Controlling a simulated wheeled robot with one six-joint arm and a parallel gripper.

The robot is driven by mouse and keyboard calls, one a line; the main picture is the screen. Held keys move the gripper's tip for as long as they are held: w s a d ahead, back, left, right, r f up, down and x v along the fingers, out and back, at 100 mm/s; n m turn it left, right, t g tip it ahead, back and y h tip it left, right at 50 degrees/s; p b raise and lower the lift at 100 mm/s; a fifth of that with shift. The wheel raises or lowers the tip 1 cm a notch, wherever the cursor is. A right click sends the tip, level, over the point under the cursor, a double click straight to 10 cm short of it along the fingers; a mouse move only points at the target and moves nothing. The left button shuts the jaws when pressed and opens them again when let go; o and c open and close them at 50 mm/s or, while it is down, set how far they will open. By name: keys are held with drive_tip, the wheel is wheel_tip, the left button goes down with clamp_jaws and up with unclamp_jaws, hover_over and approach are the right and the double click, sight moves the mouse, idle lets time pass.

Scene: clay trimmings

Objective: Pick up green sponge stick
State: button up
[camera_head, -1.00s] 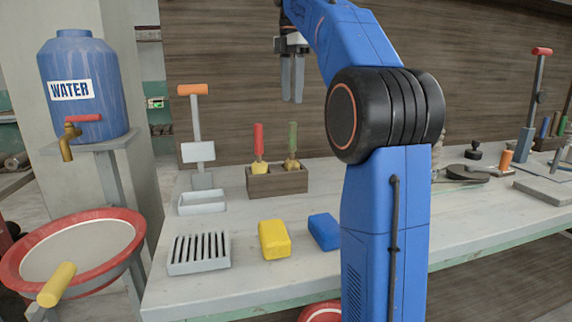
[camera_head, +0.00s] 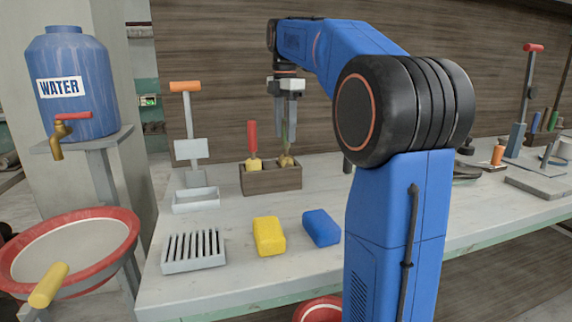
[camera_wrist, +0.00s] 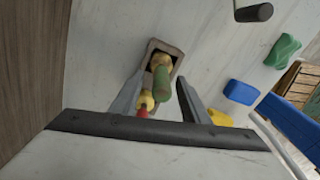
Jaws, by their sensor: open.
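The green sponge stick stands in a brown wooden holder (camera_head: 270,180) on the table. In the head view its yellowish sponge end (camera_head: 286,160) shows, while my gripper (camera_head: 286,120) covers most of its handle. My gripper points down at the stick, open and empty. In the wrist view the green handle (camera_wrist: 161,86) appears between the two fingers, with a gap on each side. I cannot tell how far down the handle the fingertips reach. A red-handled sponge stick (camera_head: 252,138) stands in the same holder to the left.
A yellow block (camera_head: 268,236) and a blue block (camera_head: 321,228) lie in front of the holder. A slotted grey tray (camera_head: 194,251) and an orange-handled stand (camera_head: 190,130) are to the left. A water tank (camera_head: 75,85) stands at far left.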

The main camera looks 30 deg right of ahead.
sight(285, 156)
drive_tip(key=shift+s+f, duration=0.1)
drive_tip(key=shift+f, duration=2.5)
drive_tip(key=shift+c, duration=0.7)
drive_tip(key=c, duration=0.6)
drive_tip(key=shift+r, duration=0.1)
